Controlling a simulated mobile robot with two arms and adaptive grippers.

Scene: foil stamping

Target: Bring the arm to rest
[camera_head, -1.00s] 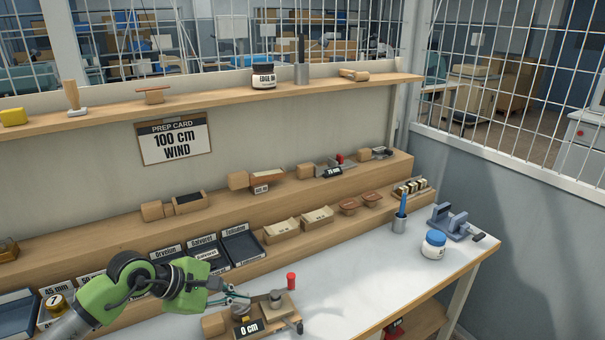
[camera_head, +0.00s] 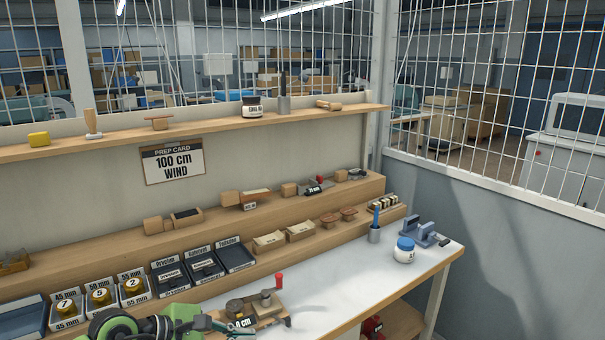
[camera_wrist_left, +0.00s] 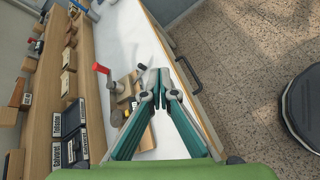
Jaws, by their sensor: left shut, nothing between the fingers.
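My left arm, green and black, comes in at the bottom left of the head view. My right gripper is in neither view.
The white bench top (camera_head: 330,290) is clear to the right of the device. A blue-lidded jar (camera_head: 404,250) and a blue-grey clamp (camera_head: 425,234) stand at its right end. Labelled trays (camera_head: 205,264) and stepped wooden shelves line the back. A prep card (camera_head: 173,162) reads 100 cm WIND.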

